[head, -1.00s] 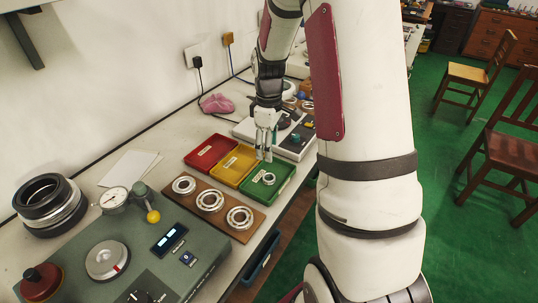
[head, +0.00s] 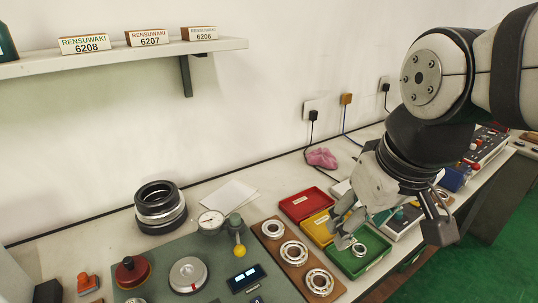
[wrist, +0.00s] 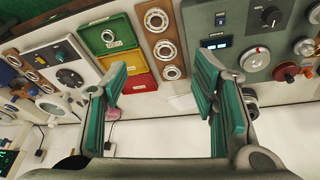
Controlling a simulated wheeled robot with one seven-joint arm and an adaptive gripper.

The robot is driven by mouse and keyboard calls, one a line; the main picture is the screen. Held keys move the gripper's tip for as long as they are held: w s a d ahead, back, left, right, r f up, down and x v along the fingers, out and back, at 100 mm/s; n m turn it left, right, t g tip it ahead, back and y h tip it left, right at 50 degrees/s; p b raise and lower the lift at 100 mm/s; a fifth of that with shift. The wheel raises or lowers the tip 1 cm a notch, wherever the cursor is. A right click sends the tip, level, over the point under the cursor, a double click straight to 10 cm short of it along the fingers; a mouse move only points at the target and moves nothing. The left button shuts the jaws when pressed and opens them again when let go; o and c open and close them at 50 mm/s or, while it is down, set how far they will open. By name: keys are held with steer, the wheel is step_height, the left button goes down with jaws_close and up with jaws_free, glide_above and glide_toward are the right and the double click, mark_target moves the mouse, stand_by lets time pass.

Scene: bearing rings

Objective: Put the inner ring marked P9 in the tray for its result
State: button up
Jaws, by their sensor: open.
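A small steel ring (head: 358,249) lies in the green tray (head: 378,262); it also shows in the wrist view (wrist: 108,36). Its mark is too small to read. The yellow tray (head: 317,228) and red tray (head: 306,205) stand beside the green one and look empty apart from their labels. My gripper (head: 346,232) is open and tilted, in front of the trays in the head view. In the wrist view its fingers (wrist: 160,68) are wide apart with nothing between them, and the ring lies outside them, to the left.
A brown board (head: 305,268) with three bearings lies beside the trays. A green-grey gauge unit (head: 215,265) with a dial and yellow knob stands to its left. Black and steel rings (head: 160,207) are stacked near the wall. A pink cloth (head: 321,158) lies behind the trays.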

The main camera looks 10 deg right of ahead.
steer(key=shift+m+t, duration=0.3)
steer(key=shift+m, duration=0.2)
steer(key=shift+s+a, duration=0.25)
steer(key=shift+s, duration=0.45)
steer(key=shift+s+a, duration=0.25)
steer(key=shift+s, duration=0.4)
steer(key=shift+s+a, duration=0.25)
steer(key=shift+s, duration=0.45)
